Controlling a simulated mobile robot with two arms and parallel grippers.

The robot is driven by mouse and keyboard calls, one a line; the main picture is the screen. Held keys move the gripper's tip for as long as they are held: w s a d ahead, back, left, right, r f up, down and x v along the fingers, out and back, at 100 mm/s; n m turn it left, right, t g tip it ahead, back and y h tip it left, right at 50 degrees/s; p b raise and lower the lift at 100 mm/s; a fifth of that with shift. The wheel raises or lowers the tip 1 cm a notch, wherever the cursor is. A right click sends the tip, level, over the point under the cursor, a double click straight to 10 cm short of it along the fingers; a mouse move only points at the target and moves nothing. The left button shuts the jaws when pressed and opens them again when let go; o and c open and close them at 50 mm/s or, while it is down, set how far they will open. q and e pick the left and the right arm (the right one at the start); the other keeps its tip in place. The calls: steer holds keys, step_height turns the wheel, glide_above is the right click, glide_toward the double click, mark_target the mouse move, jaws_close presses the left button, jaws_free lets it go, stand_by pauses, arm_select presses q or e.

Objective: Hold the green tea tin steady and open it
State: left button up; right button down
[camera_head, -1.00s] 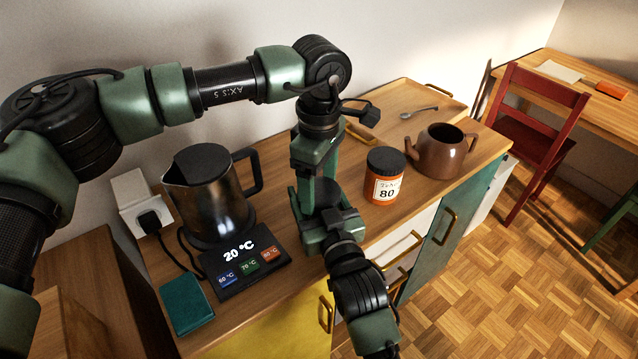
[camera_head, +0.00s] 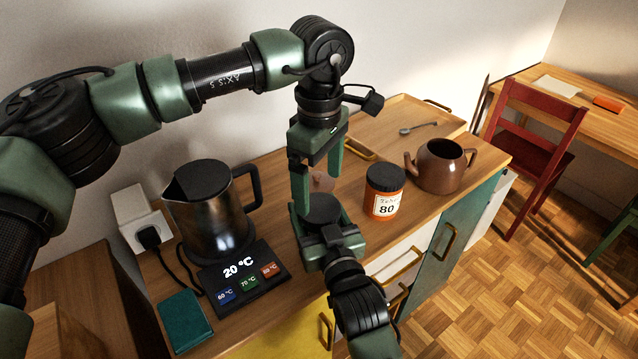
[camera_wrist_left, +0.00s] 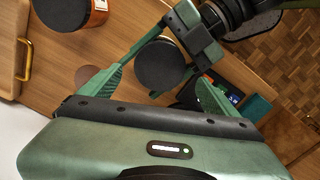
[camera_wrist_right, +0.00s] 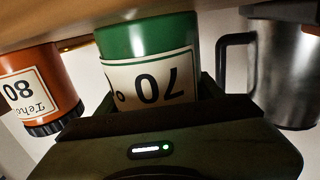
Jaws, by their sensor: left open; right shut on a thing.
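The green tea tin stands upright on the counter, and its label reading 70 shows upside down in the right wrist view (camera_wrist_right: 150,80). Its round black top (camera_head: 322,208) shows in the head view and in the left wrist view (camera_wrist_left: 160,65). My right gripper (camera_head: 328,228) is shut on the tin's body from the front. My left gripper (camera_head: 318,182) points down above the tin, open, its fingers spread. In the left wrist view the black top appears between the fingers (camera_wrist_left: 165,80); I cannot tell whether they touch it.
An orange tin (camera_head: 384,190) labelled 80 stands to the right, with a brown teapot (camera_head: 440,168) and a spoon (camera_head: 418,127) beyond. A steel kettle (camera_head: 208,205), a temperature panel (camera_head: 240,275) and a teal box (camera_head: 185,320) are on the left.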

mark_target(319, 206)
arm_select(q)
step_height(319, 206, up, 3)
steer(key=m, duration=0.4)
steer(key=shift+f, duration=0.2)
steer(key=shift+f+m, duration=0.15)
steer(key=shift+m, duration=0.25)
step_height(319, 206, down, 7)
steer(key=shift+f, duration=0.2)
steer(key=c, duration=1.4)
steer(key=n, duration=0.6)
steer(key=shift+n, duration=0.3)
steer(key=shift+c, duration=0.2)
